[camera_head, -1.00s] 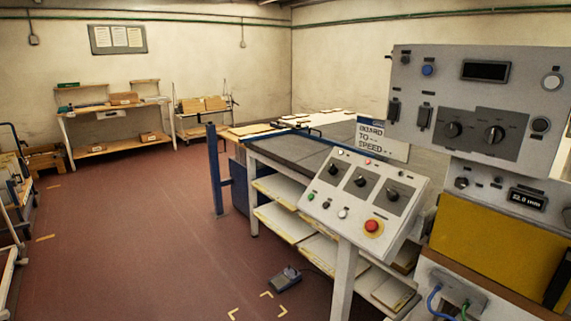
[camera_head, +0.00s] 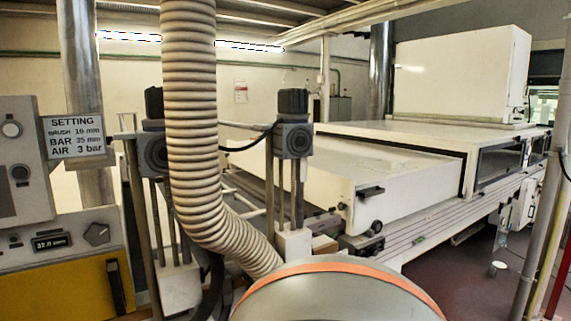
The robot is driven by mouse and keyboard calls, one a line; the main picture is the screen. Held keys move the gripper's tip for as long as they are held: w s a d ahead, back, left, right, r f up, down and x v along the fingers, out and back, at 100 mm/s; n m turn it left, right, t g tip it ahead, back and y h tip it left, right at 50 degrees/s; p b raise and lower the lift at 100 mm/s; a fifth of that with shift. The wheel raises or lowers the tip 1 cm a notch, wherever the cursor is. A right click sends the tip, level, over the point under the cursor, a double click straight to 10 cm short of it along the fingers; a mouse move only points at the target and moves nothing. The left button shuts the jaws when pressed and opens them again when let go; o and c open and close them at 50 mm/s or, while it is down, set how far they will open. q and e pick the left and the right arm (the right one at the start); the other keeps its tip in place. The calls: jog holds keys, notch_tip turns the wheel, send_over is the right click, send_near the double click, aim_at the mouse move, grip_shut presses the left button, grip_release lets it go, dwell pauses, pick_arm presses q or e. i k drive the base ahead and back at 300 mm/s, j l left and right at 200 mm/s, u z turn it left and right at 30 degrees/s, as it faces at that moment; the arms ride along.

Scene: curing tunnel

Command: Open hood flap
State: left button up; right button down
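The long white curing tunnel (camera_head: 400,134) stands at the middle right. At its near end is a lower white hood section (camera_head: 405,188) with a flat top panel (camera_head: 350,160). A small black handle (camera_head: 370,191) sticks out near its near corner, with dark knobs just below it. This section looks lowered; I cannot tell which panel is the hood flap. A dark window strip (camera_head: 497,162) runs along the taller part's side. Neither of my grippers is in view.
A ribbed beige hose (camera_head: 190,120) hangs in front, down to a grey rounded body with an orange band (camera_head: 340,267). Posts with black-topped units (camera_head: 293,140) stand behind it. A control cabinet (camera_head: 60,250) is left; pipes (camera_head: 545,200) rise right. Some red floor (camera_head: 450,270) is clear.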

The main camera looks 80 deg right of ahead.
aim_at(387, 167)
jog(key=z, duration=3.1)
jog(key=i+l+z, duration=0.65)
jog(key=i+z, duration=0.6)
jog(key=i, duration=1.15)
jog(key=i+u, duration=0.25)
jog(key=i, duration=0.15)
jog(key=i+l+u, duration=0.25)
jog(key=i, duration=0.15)
jog(key=i+l+u, duration=0.25)
jog(key=i, duration=0.15)
